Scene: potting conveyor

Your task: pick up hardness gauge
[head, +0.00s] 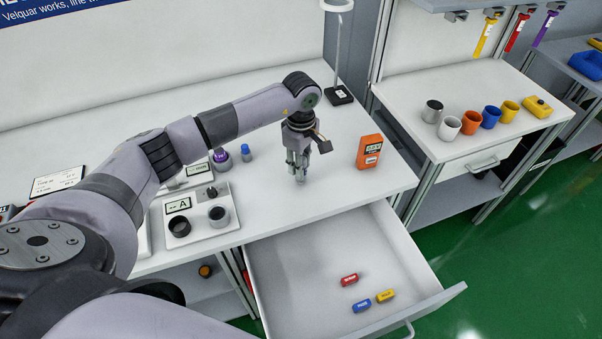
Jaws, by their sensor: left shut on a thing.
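My left gripper (299,172) points down over the white bench top, left of the orange box. It is shut on a small grey-blue thing (301,180), mostly hidden by the fingers. I cannot tell for sure from its shape that this is the hardness gauge, nor whether it still touches the bench. My right gripper is not in view.
An orange box (370,151) stands right of the gripper. A plate (214,190) with two round cups lies left, with purple (221,158) and blue (246,152) items behind. Below, an open drawer (290,262) holds small coloured blocks. A stand (339,95) rises behind.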

